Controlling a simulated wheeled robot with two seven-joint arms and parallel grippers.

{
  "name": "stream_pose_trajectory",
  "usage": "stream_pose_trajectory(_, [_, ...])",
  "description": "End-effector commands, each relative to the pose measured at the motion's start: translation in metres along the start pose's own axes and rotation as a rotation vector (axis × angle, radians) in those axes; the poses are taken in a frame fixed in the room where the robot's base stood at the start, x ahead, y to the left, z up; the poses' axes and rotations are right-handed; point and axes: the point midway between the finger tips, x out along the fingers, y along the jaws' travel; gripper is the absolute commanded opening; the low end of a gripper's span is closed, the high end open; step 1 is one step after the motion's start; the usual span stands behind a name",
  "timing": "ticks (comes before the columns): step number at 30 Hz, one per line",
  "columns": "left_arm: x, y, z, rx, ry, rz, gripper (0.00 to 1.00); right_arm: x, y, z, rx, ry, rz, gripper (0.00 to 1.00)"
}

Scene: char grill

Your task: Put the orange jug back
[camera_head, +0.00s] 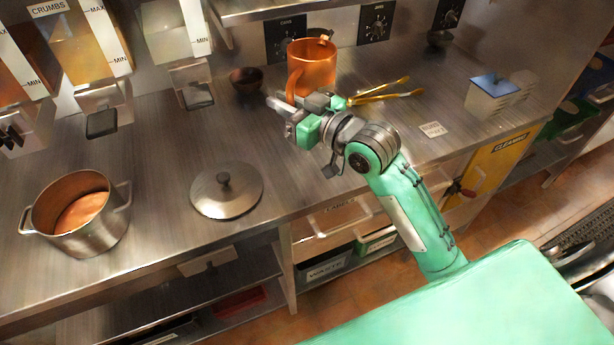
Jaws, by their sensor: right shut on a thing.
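The orange jug (316,66) is at the back of the steel counter, upright or nearly so, below the wall dials. Its handle faces left and toward me. My right gripper (290,106) is at the lower end of the jug's handle, shut on it. The gripper partly hides the jug's base, so I cannot tell whether the jug touches the counter. My left gripper is not in view.
A steel pot (82,222) and a round lid (226,192) stand on the counter (150,160) at left. A dark bowl (246,79) is left of the jug. Yellow tongs (385,94) lie to its right. A blue-topped box (493,92) stands farther right. Dispensers hang at upper left.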

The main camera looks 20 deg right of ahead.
Motion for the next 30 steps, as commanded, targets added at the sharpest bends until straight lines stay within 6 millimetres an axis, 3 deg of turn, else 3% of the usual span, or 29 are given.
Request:
stream_pose_trajectory(1, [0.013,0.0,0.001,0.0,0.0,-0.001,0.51,0.003,0.001,-0.002,-0.009,0.005,-0.023,0.0])
stream_pose_trajectory(3, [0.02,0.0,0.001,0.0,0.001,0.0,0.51,0.005,0.001,-0.009,-0.007,0.003,-0.053,0.0])
stream_pose_trajectory(9, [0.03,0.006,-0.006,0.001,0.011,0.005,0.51,0.006,0.001,-0.023,-0.001,0.001,-0.098,0.0])
stream_pose_trajectory(13, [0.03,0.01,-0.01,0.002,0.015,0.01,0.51,0.006,0.001,-0.014,0.004,-0.002,-0.106,0.0])
stream_pose_trajectory(27, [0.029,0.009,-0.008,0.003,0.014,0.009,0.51,0.006,0.0,0.101,0.004,-0.004,-0.104,0.0])
stream_pose_trajectory(30, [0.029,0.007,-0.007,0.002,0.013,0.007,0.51,0.006,0.0,0.119,0.004,-0.001,-0.104,0.0])
